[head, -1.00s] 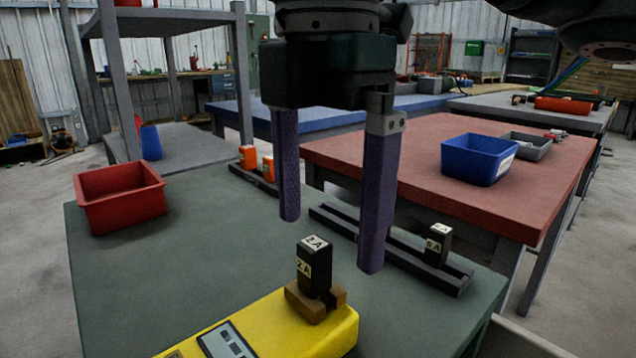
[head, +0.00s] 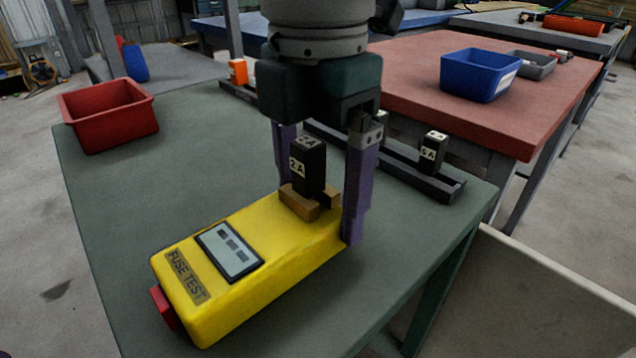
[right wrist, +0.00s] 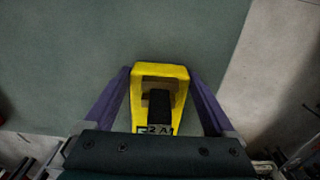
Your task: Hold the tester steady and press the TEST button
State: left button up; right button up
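The yellow tester (head: 255,290) lies on the green table, labelled FUSE TEST, with a small display panel (head: 230,250) on top. A red button (head: 165,308) sticks out of its near left end. A black fuse marked 2A (head: 309,168) stands upright in the brown holder (head: 298,203) at the far end. My right gripper (head: 318,215) is open, its purple fingers on either side of the tester's far end and the fuse. The right wrist view also shows the tester (right wrist: 160,70) between the fingers; contact cannot be told. My left gripper is out of view.
A red bin (head: 108,115) stands at the table's far left. A dark rail (head: 400,160) with a 6A fuse (head: 432,152) lies at the right edge. A blue bin (head: 480,75) is on the red table beyond.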

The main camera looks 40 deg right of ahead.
jog(key=c, duration=1.1)
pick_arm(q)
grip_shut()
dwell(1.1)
